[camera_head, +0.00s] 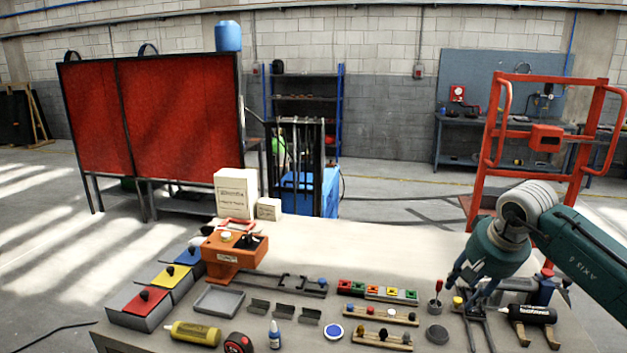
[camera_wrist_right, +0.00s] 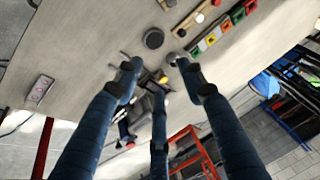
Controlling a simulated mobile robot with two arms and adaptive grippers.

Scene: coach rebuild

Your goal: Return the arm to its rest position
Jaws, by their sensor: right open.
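My right arm (camera_head: 585,245) reaches in from the right edge of the head view, teal with a pale ringed wrist joint. My right gripper (camera_head: 474,290) hangs over the right part of the bench (camera_head: 350,245), pointing down. In the right wrist view the right gripper (camera_wrist_right: 158,78) shows its dark blue fingers spread apart, with nothing held between them. Small parts on the bench show beyond the fingertips, and whether the fingers touch any of them is not clear. My left arm and gripper are not in view.
Near the gripper are a dark round puck (camera_head: 437,334), a red-handled tool (camera_head: 436,295) and a black bottle (camera_head: 532,314) on a stand. An orange fixture (camera_head: 233,256) and colored bins (camera_head: 140,303) stand left. The bench's back middle is clear. A red frame (camera_head: 548,138) stands behind.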

